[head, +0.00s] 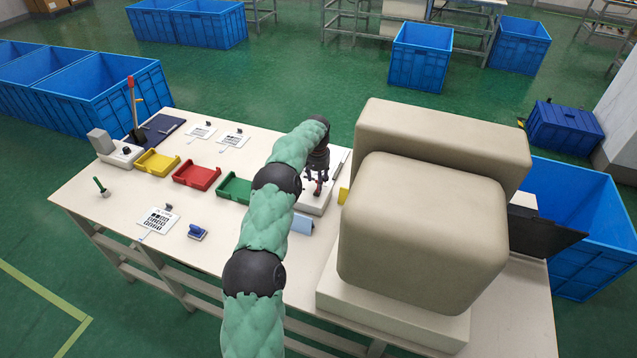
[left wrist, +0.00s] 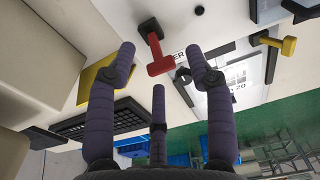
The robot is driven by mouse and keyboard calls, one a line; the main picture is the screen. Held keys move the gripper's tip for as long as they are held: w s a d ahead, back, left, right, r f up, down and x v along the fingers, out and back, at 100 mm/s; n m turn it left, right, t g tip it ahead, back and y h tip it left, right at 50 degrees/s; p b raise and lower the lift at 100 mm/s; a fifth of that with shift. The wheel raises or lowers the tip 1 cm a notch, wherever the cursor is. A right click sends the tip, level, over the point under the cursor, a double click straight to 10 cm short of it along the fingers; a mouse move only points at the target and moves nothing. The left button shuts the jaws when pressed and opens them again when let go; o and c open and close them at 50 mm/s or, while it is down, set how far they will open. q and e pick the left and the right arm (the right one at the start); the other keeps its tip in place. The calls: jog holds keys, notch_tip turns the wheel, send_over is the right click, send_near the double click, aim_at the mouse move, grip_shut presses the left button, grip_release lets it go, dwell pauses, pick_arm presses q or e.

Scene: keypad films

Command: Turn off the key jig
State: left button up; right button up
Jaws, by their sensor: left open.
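A white box (head: 312,203) lies under my left gripper (head: 318,180) at the back of the table, partly hidden by the arm. I take it for the key jig, but I cannot read a full name on it. In the left wrist view, a red lever (left wrist: 158,58) on a black mount stands on a pale surface beside lettering ending in "ER". My left gripper also shows there (left wrist: 160,70), its purple fingers spread and empty. The red lever is just beyond the fingertips, with no clear contact. My right gripper is not in view.
Yellow (head: 157,163), red (head: 197,175) and green (head: 235,189) trays lie in a row left of the arm. A large beige block (head: 425,230) stands close on the right. A blue stamp-like object (head: 197,232) and a keypad sheet (head: 158,221) lie nearer the front.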

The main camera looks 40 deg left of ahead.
pick_arm(q)
notch_tip(320, 180, up, 10)
jog(key=shift+s+f, duration=0.2)
jog(key=shift+s, duration=0.1)
jog(key=shift+d+r, duration=0.1)
dwell(0.4)
